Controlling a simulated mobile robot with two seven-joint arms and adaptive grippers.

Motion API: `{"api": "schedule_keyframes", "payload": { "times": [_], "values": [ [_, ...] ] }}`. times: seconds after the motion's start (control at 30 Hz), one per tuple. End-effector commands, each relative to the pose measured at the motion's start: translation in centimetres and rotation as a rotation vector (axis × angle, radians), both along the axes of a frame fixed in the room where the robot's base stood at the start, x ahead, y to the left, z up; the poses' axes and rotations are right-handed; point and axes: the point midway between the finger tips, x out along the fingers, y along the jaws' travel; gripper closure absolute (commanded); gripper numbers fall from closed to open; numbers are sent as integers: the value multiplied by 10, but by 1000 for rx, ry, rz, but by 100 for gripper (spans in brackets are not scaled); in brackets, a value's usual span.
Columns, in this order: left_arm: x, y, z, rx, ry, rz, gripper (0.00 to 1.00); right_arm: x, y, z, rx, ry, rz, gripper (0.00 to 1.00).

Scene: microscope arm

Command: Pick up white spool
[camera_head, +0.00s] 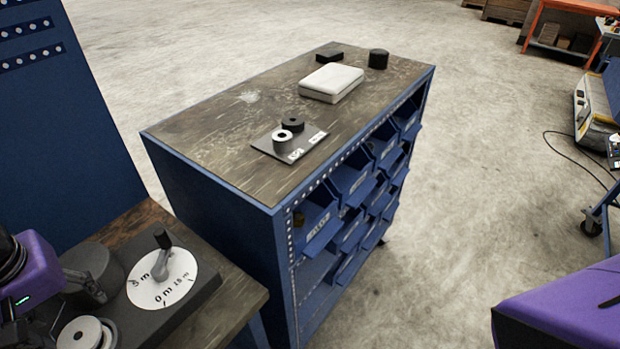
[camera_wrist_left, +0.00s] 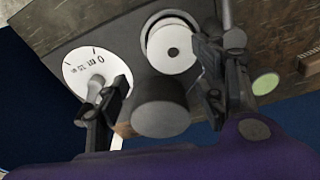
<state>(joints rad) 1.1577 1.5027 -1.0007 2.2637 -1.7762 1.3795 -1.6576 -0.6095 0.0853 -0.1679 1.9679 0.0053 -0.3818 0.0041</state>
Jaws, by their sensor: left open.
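A white spool with a dark centre hole (camera_wrist_left: 172,48) sits in a round holder on a dark machine in the left wrist view. It also shows at the lower left of the head view (camera_head: 80,333). Another small white spool (camera_head: 282,139) stands on a dark plate on the cabinet, beside a black spool (camera_head: 293,124). My left gripper (camera_wrist_left: 163,90) is open, its fingers apart above the machine. A grey cylinder (camera_wrist_left: 160,108) shows between the fingers, and the machine's white spool lies beyond it. I cannot tell whether the fingers touch anything. My right gripper is out of view.
The machine has a white dial with a lever (camera_head: 160,280), close to the left gripper. The blue cabinet (camera_head: 215,210) with bins carries a white case (camera_head: 331,82) and black objects. Concrete floor is free to the right of the cabinet.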

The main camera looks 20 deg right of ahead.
Motion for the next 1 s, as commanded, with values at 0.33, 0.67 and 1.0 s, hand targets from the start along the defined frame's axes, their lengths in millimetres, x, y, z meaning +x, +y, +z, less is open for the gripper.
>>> {"api": "schedule_keyframes", "payload": {
  "times": [0.33, 0.67, 1.0],
  "values": [
    [0, 4, -29, 15, 14, -50, 37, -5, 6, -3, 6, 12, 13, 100],
    [6, 9, -72, 12, 13, -48, 37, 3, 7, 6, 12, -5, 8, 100],
    [6, 9, -78, 12, 12, -48, 43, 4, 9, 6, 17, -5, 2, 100]
  ]
}}
